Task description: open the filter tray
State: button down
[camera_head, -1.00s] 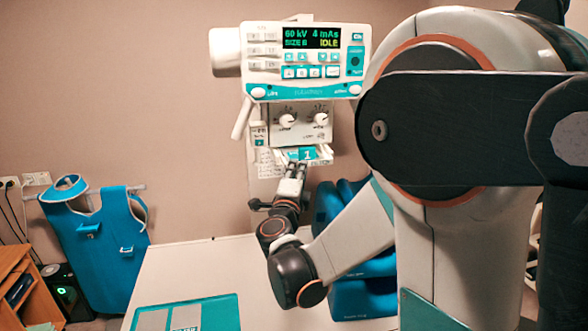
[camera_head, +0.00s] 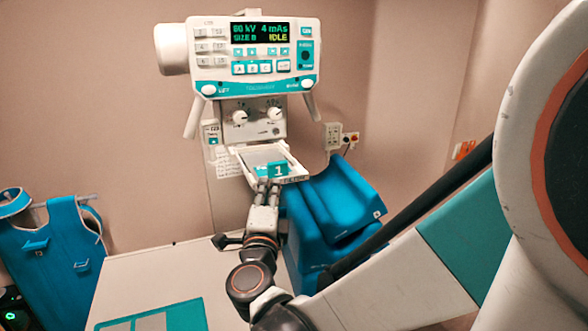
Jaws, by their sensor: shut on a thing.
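The filter tray (camera_head: 243,157) juts out toward me, pulled out below the knob panel of the X-ray unit (camera_head: 250,62). Its front carries a teal label with a white 1. My gripper (camera_head: 269,184) is shut on the front edge of the filter tray, just under the label. The exact grip is small and partly hidden by the fingers.
A white table (camera_head: 150,275) with a teal-edged plate (camera_head: 153,318) lies below. Blue cushions (camera_head: 335,210) stand right of my gripper. A blue apron (camera_head: 58,245) hangs at the left. My arm covers the lower right.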

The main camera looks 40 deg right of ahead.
jog(key=shift+s+r, duration=0.1)
jog(key=shift+r, duration=0.1)
jog(key=c, duration=1.8)
grip_release()
jog(key=shift+o, duration=0.4)
jog(key=shift+s+r, duration=0.1)
jog(key=shift+s, duration=0.3)
jog(key=shift+w, duration=0.2)
jog(key=shift+s+a+f, duration=0.15)
jog(key=shift+a+f, duration=0.05)
jog(key=shift+a, duration=0.05)
jog(key=v, duration=1.1)
jog(key=shift+s, duration=0.3)
jog(key=shift+w+a, duration=0.1)
jog(key=shift+a, duration=0.05)
